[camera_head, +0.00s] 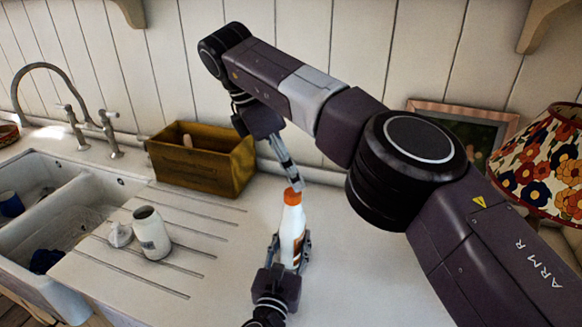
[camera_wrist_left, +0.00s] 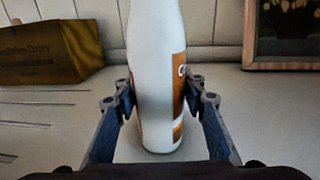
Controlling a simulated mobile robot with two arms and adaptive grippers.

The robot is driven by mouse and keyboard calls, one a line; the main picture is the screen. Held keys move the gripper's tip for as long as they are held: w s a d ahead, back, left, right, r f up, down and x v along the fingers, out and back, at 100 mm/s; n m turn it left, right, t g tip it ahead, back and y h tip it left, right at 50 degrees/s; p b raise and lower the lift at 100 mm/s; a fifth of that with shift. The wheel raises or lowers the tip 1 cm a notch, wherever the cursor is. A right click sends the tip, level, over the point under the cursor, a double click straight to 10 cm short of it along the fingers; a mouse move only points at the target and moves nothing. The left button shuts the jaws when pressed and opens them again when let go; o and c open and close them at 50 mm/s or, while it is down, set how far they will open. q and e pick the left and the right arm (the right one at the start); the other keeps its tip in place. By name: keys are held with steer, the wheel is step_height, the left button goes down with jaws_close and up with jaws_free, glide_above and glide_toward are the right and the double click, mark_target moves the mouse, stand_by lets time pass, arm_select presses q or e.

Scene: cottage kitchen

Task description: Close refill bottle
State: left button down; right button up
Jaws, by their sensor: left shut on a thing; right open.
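The refill bottle is white with an orange and white label (camera_head: 292,222) and stands upright on the worktop. Its orange cap (camera_head: 291,196) sits on its top. In the left wrist view the bottle's body (camera_wrist_left: 155,70) fills the middle, and its top is out of frame. My left gripper (camera_head: 290,252) is shut on the lower body, one finger on each side; the fingers also show in the left wrist view (camera_wrist_left: 155,95). My right gripper (camera_head: 293,182) is open, its fingers pointing down just above or beside the cap; I cannot tell whether they touch it.
A wooden box (camera_head: 203,165) stands behind to the left. An open whitish jar (camera_head: 152,238) and a small white piece (camera_head: 120,235) are on the draining grooves. A sink (camera_head: 70,215) with a tap lies left. A flowered lamp (camera_head: 545,160) and framed picture (camera_head: 460,115) stand right.

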steer(key=n, duration=0.5)
steer(key=shift+w+d+r+y, duration=0.1)
steer(key=shift+y, duration=0.2)
steer(key=n, duration=0.5)
steer(key=shift+r+y, duration=0.15)
steer(key=shift+y, duration=0.15)
steer(key=n, duration=0.5)
steer(key=shift+d+r+n, duration=0.1)
steer(key=shift+n, duration=0.2)
steer(key=n, duration=0.5)
steer(key=shift+r+g+y, duration=0.15)
steer(key=shift+g+y, duration=0.15)
steer(key=shift+y, duration=0.1)
steer(key=n, duration=0.5)
steer(key=shift+r+y, duration=0.2)
steer(key=shift+y, duration=0.1)
steer(key=n, duration=0.5)
steer(key=shift+r+n+y, duration=0.2)
steer(key=shift+n+y, duration=0.1)
steer(key=n, duration=0.5)
steer(key=shift+r+y, duration=0.25)
steer(key=shift+y, duration=0.05)
steer(key=n, duration=0.6)
steer(key=shift+r+g+y, duration=0.3)
